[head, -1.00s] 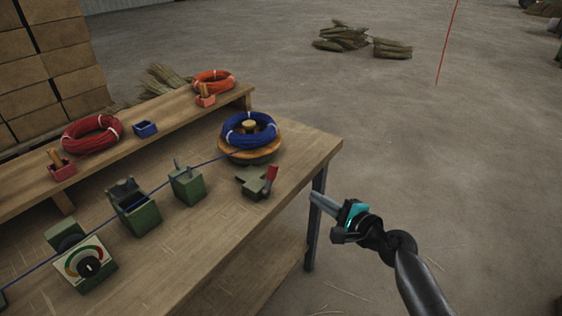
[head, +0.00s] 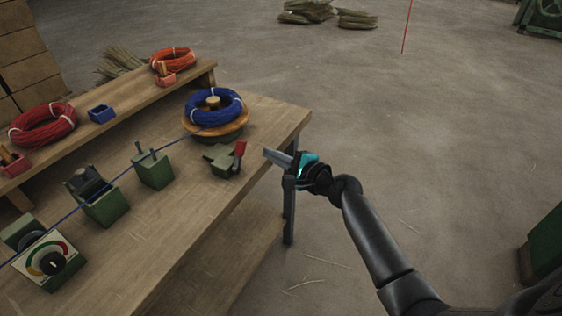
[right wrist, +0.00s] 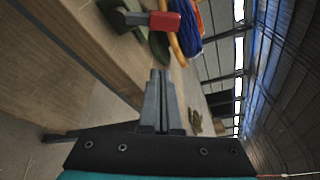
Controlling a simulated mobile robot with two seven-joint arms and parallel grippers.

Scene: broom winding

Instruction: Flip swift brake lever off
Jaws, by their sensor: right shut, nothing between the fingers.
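The brake lever with its red handle (head: 240,150) stands up from a green base (head: 222,161) on the bench near its right edge. It also shows in the right wrist view as a red handle (right wrist: 165,22) beyond my fingertips. The swift (head: 217,130) behind it carries a blue coil (head: 213,107). My right gripper (head: 268,154) is shut and empty, just right of the red handle and apart from it. In the right wrist view its closed fingers (right wrist: 160,73) point toward the lever. My left gripper is not in view.
The wooden bench (head: 180,215) holds a green guide block (head: 153,169), a green box (head: 103,206) and a dial gauge (head: 50,262), with a blue line running through to the coil. A raised shelf (head: 75,146) at the back holds red and orange coils.

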